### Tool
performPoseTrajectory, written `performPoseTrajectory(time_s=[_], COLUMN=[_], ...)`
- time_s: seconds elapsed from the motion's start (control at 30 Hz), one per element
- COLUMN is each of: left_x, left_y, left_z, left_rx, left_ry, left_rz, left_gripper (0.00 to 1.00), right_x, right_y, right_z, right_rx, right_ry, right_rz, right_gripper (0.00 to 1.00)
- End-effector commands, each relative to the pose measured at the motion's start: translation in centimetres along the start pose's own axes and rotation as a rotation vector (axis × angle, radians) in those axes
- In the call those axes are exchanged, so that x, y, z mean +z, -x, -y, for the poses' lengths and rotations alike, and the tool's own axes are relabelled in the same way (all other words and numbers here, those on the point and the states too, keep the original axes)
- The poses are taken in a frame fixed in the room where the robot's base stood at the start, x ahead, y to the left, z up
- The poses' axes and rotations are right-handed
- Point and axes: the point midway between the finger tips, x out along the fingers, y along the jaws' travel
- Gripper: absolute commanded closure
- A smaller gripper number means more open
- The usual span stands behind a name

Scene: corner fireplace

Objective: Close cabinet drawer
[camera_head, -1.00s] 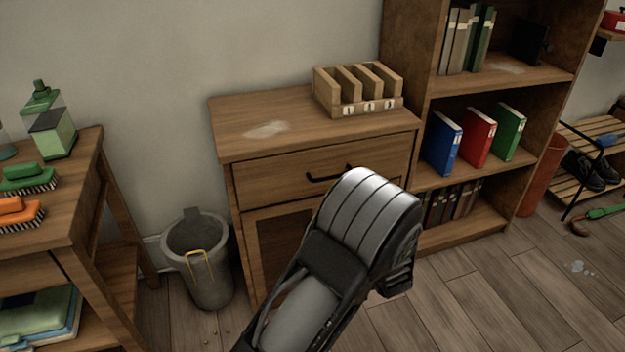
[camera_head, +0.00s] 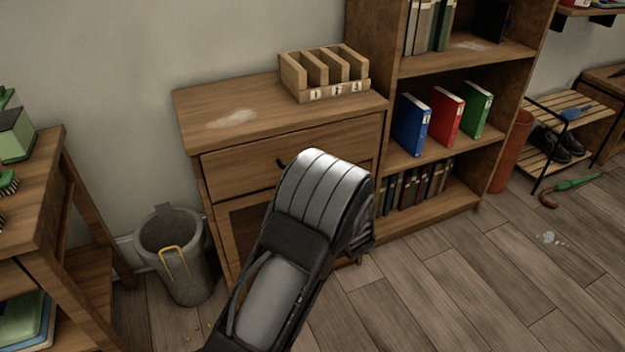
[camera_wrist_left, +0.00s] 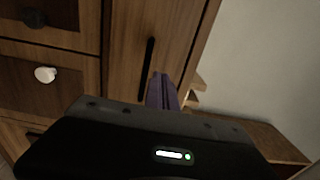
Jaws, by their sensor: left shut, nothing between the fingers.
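The wooden cabinet (camera_head: 265,95) stands against the wall in the head view. Its drawer (camera_head: 235,167) is under the top and looks about flush; a small gap cannot be ruled out. The drawer's dark handle (camera_head: 282,163) is mostly hidden behind my arm. In the left wrist view the scene looks turned sideways, with the drawer front (camera_wrist_left: 172,30) and its black bar handle (camera_wrist_left: 148,62). My left gripper (camera_wrist_left: 163,90) shows there as purple fingers, shut and empty, close to the handle; contact cannot be told. In the head view the fingers are hidden. My right gripper is not in view.
A slotted wooden organizer (camera_head: 325,90) sits on the cabinet. A grey bin (camera_head: 172,235) stands left of it, beside a wooden table (camera_head: 45,205). A bookshelf (camera_head: 480,55) adjoins on the right. Below the drawer are fronts with knobs (camera_wrist_left: 45,74).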

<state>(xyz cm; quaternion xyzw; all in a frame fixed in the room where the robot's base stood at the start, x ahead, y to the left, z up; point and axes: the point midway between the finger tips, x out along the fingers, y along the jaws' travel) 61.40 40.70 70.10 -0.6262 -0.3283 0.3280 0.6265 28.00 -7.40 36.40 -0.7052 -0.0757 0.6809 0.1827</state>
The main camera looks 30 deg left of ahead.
Motion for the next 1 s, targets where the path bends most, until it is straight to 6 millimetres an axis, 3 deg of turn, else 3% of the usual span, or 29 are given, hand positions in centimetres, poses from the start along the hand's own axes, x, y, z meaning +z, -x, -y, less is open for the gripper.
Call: performPoseTrajectory(time_s=[0.2, 0.4, 1.0], left_x=[0.1, 0.0, 0.0], left_y=[-4.6, -7.6, -9.5], left_z=[-0.3, -0.2, 0.3], left_rx=[-0.001, -0.001, -0.001], left_ry=[0.001, 0.001, -0.001], left_rz=[0.002, 0.0, 0.001], left_gripper=[1.0, 1.0, 1.0], right_x=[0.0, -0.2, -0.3], right_y=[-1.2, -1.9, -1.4], right_z=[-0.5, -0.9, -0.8], right_rx=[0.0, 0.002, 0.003], right_ry=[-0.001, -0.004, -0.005], right_rz=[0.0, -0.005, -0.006], right_gripper=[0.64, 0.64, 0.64])
